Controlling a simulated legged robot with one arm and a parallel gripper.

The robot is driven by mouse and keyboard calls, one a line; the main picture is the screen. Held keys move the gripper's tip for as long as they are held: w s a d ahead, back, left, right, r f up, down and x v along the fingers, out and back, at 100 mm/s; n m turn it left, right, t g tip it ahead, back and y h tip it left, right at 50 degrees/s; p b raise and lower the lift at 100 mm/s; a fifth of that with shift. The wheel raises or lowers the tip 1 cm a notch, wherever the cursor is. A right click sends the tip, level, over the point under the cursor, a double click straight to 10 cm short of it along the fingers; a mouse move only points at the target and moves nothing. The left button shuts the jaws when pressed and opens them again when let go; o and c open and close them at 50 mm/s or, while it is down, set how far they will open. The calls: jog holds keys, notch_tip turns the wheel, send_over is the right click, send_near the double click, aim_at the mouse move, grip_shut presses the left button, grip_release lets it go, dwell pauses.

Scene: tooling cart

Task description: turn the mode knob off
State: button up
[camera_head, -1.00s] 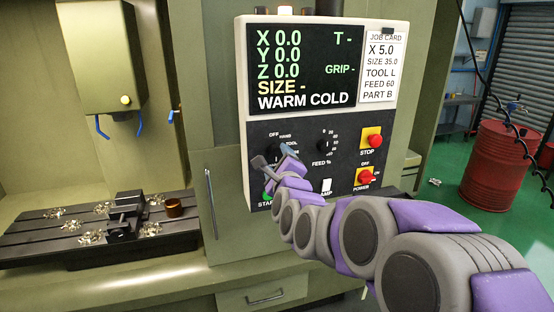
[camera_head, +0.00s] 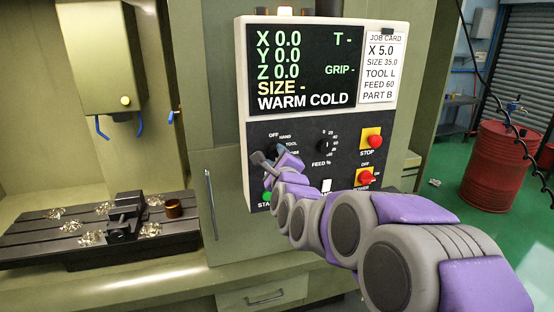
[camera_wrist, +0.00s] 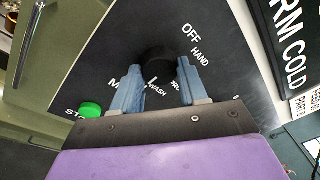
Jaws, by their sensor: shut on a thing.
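The mode knob (camera_wrist: 158,60) is a round black knob on the dark control panel. In the wrist view it sits between the two blue fingers of my gripper (camera_wrist: 158,70), which are shut on its sides. OFF and HAND labels show just past it, to the upper right. I cannot make out which label its pointer faces. In the head view my gripper (camera_head: 272,159) is at the left of the panel, below the OFF, HAND and TOOL labels, and hides the knob.
The feed knob (camera_head: 324,145), red stop button (camera_head: 375,141) and red power switch (camera_head: 366,177) are to the right. The green start button (camera_wrist: 90,110) is close by at lower left in the wrist view. The display (camera_head: 305,62) is above.

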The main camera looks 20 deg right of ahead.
jog(key=shift+f, duration=0.15)
jog(key=c, duration=0.3)
